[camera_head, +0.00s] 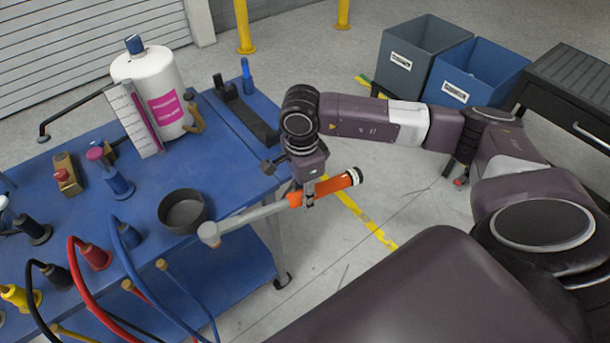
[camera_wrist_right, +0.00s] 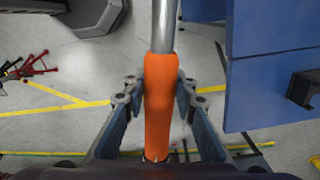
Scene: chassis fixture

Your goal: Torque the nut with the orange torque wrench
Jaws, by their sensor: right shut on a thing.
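The orange torque wrench (camera_head: 325,188) has an orange handle and a grey shaft that ends in a round head at the left. My right gripper (camera_head: 308,196) is shut on the orange handle and holds the wrench near the right edge of the blue table. In the right wrist view, my right gripper's fingers (camera_wrist_right: 160,95) press the orange handle (camera_wrist_right: 159,110) from both sides, and the grey shaft runs up out of view. The wrench head appears above the table's front edge, near the black bowl. I cannot make out the nut. My left gripper is not in view.
The blue table (camera_head: 225,165) holds a black bowl (camera_head: 183,210), a white bottle (camera_head: 150,85), a black holder (camera_head: 245,112) and several fittings with red, blue and black hoses. Grey (camera_head: 400,70) and blue (camera_head: 470,75) bins stand at the back right.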

